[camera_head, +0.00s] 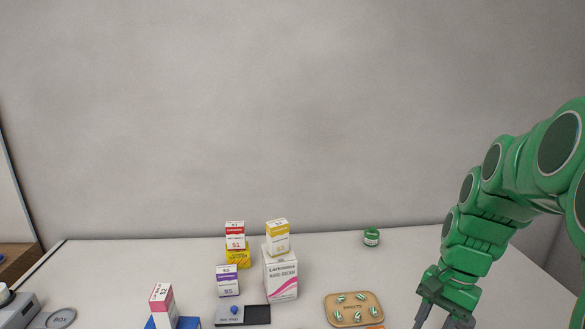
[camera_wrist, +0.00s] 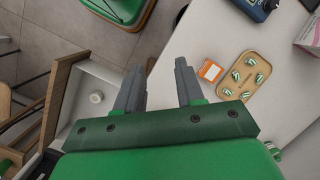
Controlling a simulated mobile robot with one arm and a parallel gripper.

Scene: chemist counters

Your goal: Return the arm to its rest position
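My green arm comes in from the right in the head view and hangs down over the right part of the white counter (camera_head: 520,290). My gripper (camera_head: 436,318) points down at the lower edge of that view, right of the sweets tray. In the wrist view my gripper (camera_wrist: 159,66) has its two grey fingers spread apart with nothing between them. The counter edge and the floor lie beneath it there. Its height above the counter cannot be told.
A wooden tray (camera_head: 329,302) holds several green-and-white sweets; an orange box (camera_wrist: 210,70) lies beside it. Stacked medicine boxes (camera_head: 281,275), a dark pill tray (camera_head: 257,314) and a green jar (camera_head: 371,237) stand farther off. An open drawer (camera_wrist: 75,95) shows below left.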

